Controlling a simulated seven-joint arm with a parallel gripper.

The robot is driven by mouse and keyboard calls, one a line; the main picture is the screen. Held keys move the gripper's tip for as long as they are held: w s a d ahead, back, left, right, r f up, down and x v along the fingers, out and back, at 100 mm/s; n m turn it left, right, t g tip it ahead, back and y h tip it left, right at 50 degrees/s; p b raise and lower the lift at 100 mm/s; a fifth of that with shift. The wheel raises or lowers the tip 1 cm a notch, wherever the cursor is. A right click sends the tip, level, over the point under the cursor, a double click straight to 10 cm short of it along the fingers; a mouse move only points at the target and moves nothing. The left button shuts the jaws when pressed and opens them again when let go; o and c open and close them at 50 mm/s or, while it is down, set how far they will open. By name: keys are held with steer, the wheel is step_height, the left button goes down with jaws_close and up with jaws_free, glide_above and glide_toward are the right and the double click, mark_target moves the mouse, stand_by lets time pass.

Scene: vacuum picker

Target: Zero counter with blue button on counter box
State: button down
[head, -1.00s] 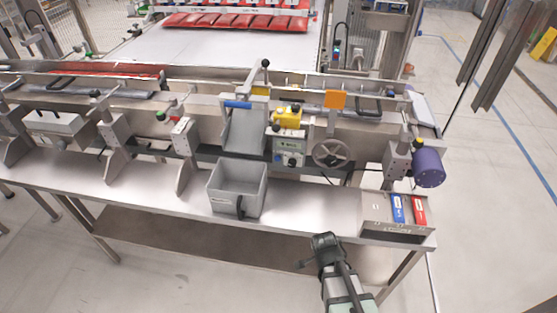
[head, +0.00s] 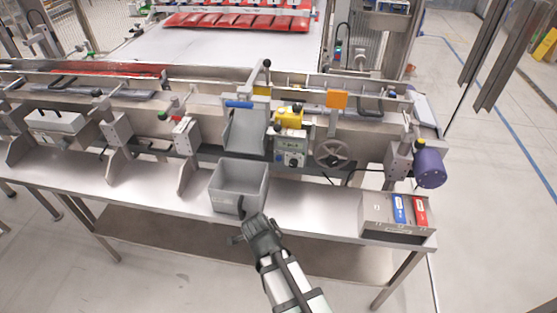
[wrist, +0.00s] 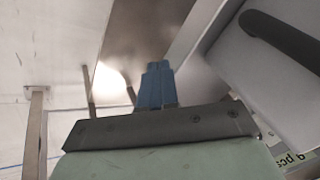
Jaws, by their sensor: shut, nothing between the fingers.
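The counter box (head: 291,151) is a small pale box with a display and dark controls. It stands on the machine's front rail, right of the chute and below a yellow part. I cannot make out a blue button on it at this size. My gripper (wrist: 157,67) shows blue fingers pressed together with nothing between them in the wrist view. In the head view my gripper is in front of the grey bin, lower left of the counter box and apart from it. Its fingertips are not clear there. The counter box is not seen in the wrist view.
The grey bin (head: 221,199) with a black handle stands on the steel table (head: 310,215), close to my gripper. A handwheel (head: 332,154) is right of the counter box. A holder with blue (head: 398,209) and red (head: 420,211) items is at the table's right end.

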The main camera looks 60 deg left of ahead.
mark_target(279, 159)
steer(key=w+a+r+n+t+y, duration=0.1)
steer(key=w+a+r+t, duration=0.2)
steer(key=w+a+r, duration=0.4)
steer(key=shift+a+r+n, duration=0.35)
steer(key=shift+r+n, duration=0.05)
steer(key=shift+r, duration=1.1)
steer(key=shift+w, duration=0.15)
steer(key=w+a, duration=0.6)
steer(key=shift+w+a, duration=0.15)
steer(key=shift+a, duration=0.1)
stand_by(1.2)
steer(key=shift+w+a, duration=0.15)
steer(key=shift+w, duration=0.05)
steer(key=shift+w+a, duration=0.25)
stand_by(0.9)
steer(key=shift+s+d, duration=0.1)
stand_by(0.3)
steer(key=shift+s+d, duration=0.45)
